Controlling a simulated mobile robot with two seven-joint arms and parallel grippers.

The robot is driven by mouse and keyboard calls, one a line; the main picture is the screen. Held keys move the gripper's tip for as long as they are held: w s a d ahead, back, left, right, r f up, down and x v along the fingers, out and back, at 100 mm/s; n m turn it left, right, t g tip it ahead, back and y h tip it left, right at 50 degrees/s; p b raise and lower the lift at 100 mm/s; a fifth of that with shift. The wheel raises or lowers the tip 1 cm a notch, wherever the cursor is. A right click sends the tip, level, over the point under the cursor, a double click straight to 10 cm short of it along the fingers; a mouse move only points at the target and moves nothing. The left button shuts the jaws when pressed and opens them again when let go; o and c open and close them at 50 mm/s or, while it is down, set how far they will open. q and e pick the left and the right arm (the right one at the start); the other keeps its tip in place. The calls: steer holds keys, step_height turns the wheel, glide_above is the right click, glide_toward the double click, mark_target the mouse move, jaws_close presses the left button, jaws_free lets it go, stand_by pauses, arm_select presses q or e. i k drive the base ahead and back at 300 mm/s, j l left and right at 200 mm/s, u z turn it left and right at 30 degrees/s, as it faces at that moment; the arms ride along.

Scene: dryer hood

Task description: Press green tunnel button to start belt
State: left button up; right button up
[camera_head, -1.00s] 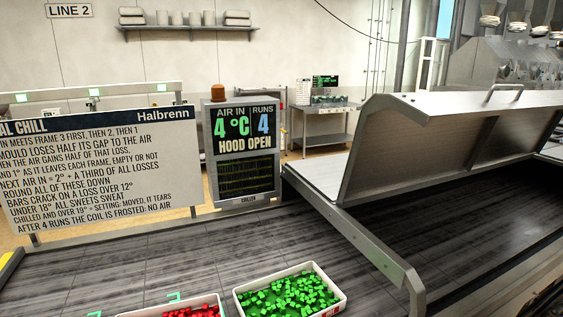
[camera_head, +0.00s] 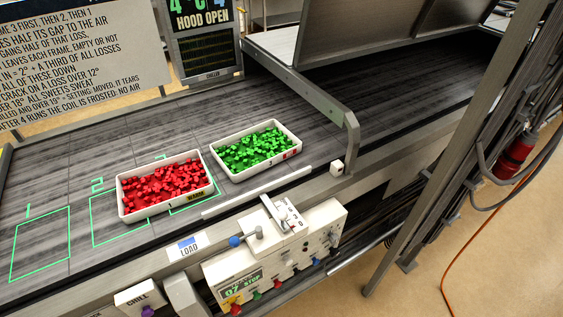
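A white control box (camera_head: 283,250) hangs on the front side of the belt (camera_head: 100,150), right of the LOAD label. It has a small display (camera_head: 240,289), with small coloured buttons along its lower edge. One is a small green button (camera_head: 256,296), between a red button (camera_head: 235,309) at the left and another red one (camera_head: 278,284). Labels on the buttons are too small to read. A tray of red pieces (camera_head: 122,204) and a tray of green pieces (camera_head: 216,172) sit on the belt. Neither of my grippers is in view.
The tunnel hood (camera_head: 350,28) stands raised, and the display (camera_head: 204,40) reads HOOD OPEN. A box marked CHILL (camera_head: 138,298) with a purple knob is at the lower left. A slanted metal post and cables (camera_head: 515,150) stand at the right.

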mark_target(257, 294)
steer(key=k+j, duration=0.4)
steer(key=l+u, duration=0.25)
steer(key=l, duration=0.2)
steer(key=l+u, duration=0.25)
steer(key=l, duration=0.15)
steer(key=k+j+z, duration=0.25)
steer(key=j, duration=0.25)
steer(key=k+j+z, duration=0.25)
steer(key=k+j, duration=0.15)
